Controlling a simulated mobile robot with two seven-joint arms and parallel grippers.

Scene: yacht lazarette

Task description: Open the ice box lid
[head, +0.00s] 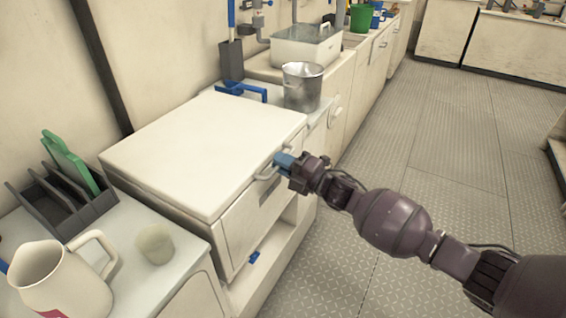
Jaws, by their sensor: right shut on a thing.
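The ice box is a cream chest with a flat, closed lid (210,145) in the head view. A pale handle (268,171) projects at its front edge, towards the right end. My right gripper (284,162) is at this front edge, its blue fingertips shut on the handle. The gripper covers part of the handle. My left gripper is not in view.
To the left, a counter holds a cream pitcher (62,280), a pale rounded lump (156,244) and a dark rack (62,205) with a green board (70,160). A metal pot (302,87) stands beyond the lid. The floor (440,150) at right is clear.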

